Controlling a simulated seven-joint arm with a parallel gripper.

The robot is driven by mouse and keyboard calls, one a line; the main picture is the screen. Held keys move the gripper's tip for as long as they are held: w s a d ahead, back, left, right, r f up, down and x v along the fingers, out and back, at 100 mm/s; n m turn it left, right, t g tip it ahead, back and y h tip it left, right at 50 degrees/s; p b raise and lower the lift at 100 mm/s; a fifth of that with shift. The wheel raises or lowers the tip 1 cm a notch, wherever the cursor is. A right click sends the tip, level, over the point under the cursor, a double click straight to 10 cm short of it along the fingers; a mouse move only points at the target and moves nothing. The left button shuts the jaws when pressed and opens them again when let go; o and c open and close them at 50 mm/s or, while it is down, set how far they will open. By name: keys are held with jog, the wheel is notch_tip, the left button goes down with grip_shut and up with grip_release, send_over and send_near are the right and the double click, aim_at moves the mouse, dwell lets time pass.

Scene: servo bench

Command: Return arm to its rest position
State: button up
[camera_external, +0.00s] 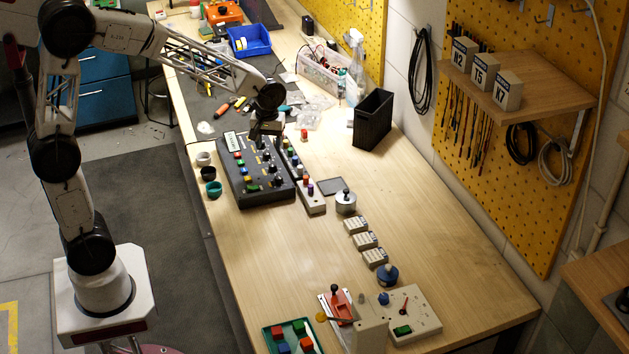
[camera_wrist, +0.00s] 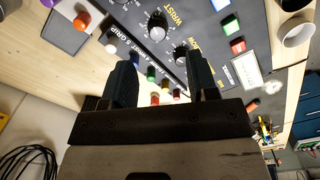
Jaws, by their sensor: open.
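My arm reaches from its white base at the left out over the bench. My gripper (camera_external: 264,135) points down over the far edge of the dark control box (camera_external: 262,190), which has coloured buttons and black knobs. In the wrist view my gripper (camera_wrist: 162,72) shows two dark fingers spread apart with nothing held between them. Behind the fingers are the box face (camera_wrist: 200,22) with the words WRIST and GRIP, and several small coloured buttons. Whether the fingertips touch the box cannot be told.
A black bin (camera_external: 373,120), a clear tub (camera_external: 322,72) and a blue tray (camera_external: 249,41) stand farther back. Cups (camera_external: 213,188) line the left edge. Grey labelled blocks (camera_external: 364,241) and a green tray (camera_external: 270,345) are nearer. The right middle of the bench is clear.

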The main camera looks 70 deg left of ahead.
jog(key=s+d+r+m+t, duration=0.1)
jog(key=s+d+r+m, duration=0.1)
jog(key=s, duration=0.8)
jog(key=s+d+r+m, duration=0.3)
jog(key=s+d+m, duration=0.2)
jog(key=s, duration=0.5)
jog(key=s+d+r+m+t, duration=0.1)
jog(key=s+d+m, duration=0.3)
jog(key=s, duration=0.7)
jog(key=shift+d+r+m+t, duration=0.15)
jog(key=shift+r+m+t, duration=0.15)
jog(key=shift+r+m, duration=0.55)
jog(key=shift+w+r, duration=0.1)
jog(key=shift+w, duration=0.05)
